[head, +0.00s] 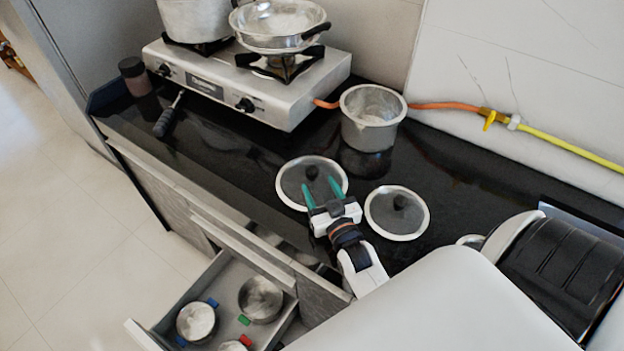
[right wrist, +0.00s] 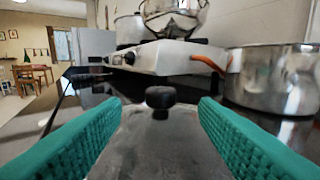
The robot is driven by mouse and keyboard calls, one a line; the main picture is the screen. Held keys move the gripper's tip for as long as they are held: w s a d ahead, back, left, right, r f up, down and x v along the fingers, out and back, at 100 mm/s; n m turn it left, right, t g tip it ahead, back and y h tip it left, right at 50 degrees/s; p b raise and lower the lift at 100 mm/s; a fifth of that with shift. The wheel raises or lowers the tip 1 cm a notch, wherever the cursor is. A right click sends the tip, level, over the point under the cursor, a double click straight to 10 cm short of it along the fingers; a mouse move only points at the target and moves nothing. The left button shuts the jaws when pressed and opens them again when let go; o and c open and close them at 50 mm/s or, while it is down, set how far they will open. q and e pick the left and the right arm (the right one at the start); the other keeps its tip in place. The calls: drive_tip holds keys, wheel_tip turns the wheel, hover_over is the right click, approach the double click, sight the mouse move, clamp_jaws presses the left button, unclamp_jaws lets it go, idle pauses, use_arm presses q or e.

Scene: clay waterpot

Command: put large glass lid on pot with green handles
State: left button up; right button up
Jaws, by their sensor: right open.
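A glass lid (head: 291,183) with a metal rim and black knob lies on the black counter; it looks slightly larger than the second glass lid (head: 381,214) to its right. My right gripper (head: 321,187) is open over the left lid, its green fingers pointing toward the knob. In the right wrist view the knob (right wrist: 160,98) stands ahead between the open fingers (right wrist: 160,106), touching neither. In the open drawer, a metal pot (head: 261,299) has a green handle (head: 244,320) beside it; its other side shows no clear handle. My left gripper is not in view.
A pot (head: 372,118) stands behind the lids. The stove (head: 250,90) holds a pot and a pan. The drawer (head: 215,265) also holds a blue-handled pot (head: 196,320) and a partly hidden red-handled one. A black appliance (head: 560,262) stands at right.

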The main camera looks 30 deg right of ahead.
sight(314, 176)
drive_tip(key=x, duration=0.5)
drive_tip(key=shift+w+d+p, duration=0.1)
drive_tip(key=shift+w+p, duration=0.15)
drive_tip(key=shift+p, duration=0.05)
drive_tip(key=shift+w, duration=0.25)
drive_tip(key=c, duration=0.7)
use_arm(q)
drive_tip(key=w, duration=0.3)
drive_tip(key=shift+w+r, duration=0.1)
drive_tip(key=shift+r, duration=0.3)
use_arm(e)
clamp_jaws()
